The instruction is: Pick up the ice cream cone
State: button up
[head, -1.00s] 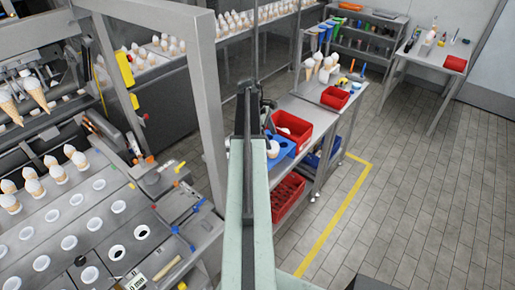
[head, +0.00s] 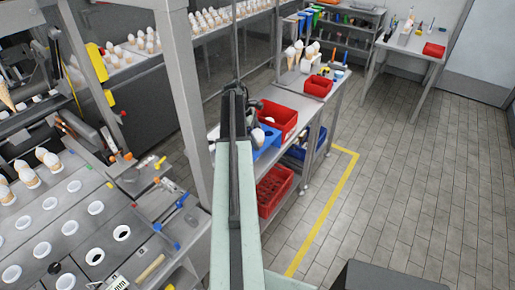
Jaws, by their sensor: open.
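Several ice cream cones with white tops stand in a group (head: 300,56) on the steel bench beyond my arm. A white rounded top (head: 258,137) shows at the blue holder (head: 268,145) just right of my arm; whether a cone is under it is hidden. My gripper (head: 250,105) is the dark part at the far end of my pale green arm, open, left of the near red bin. No cone can be seen between its fingers, which are small and partly hidden by the arm. More cones stand in the machine's tray (head: 72,228) at left.
A near red bin (head: 285,112) and a smaller red bin (head: 318,87) sit on the bench, with another red crate (head: 275,190) below. A steel post (head: 185,90) rises left of my arm. The tiled floor (head: 400,190) at right is open.

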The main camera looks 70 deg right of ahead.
jog(key=shift+r, duration=0.1)
jog(key=shift+c, duration=0.2)
jog(key=c, duration=0.9)
jog(key=shift+c, duration=0.2)
jog(key=shift+r+p, duration=0.15)
jog(key=shift+p, duration=0.15)
